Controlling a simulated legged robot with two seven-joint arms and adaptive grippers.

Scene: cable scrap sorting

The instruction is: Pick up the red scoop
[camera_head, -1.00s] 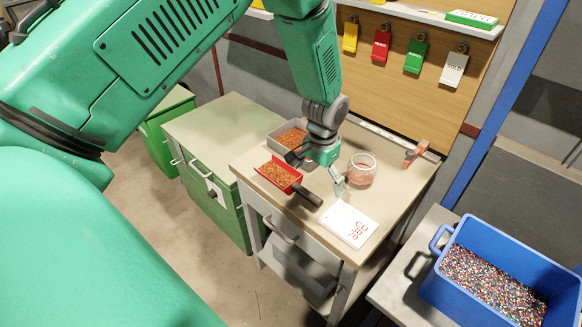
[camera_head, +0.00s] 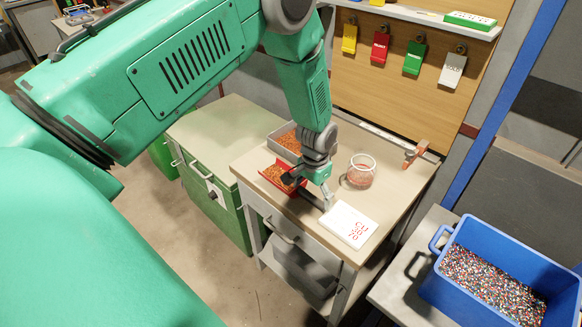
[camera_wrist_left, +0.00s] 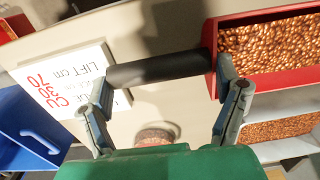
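The red scoop (camera_head: 272,178), filled with copper-coloured granules, lies on the beige table. Its red tray also shows at the upper right in the left wrist view (camera_wrist_left: 213,62), with its black handle (camera_wrist_left: 158,72) pointing left. My left gripper (camera_head: 309,190) is over the scoop's handle end and partly hides it in the head view. In the left wrist view the left gripper (camera_wrist_left: 163,78) has its fingers wide apart, one near each end of the handle. Whether a finger touches the scoop I cannot tell. My right gripper is not in view.
A grey tray of granules (camera_head: 277,142) stands behind the scoop. A glass jar (camera_head: 361,171) and a white sign (camera_head: 349,225) reading CU 30 70 are to the right. A blue bin (camera_head: 430,285) of mixed granules stands at lower right.

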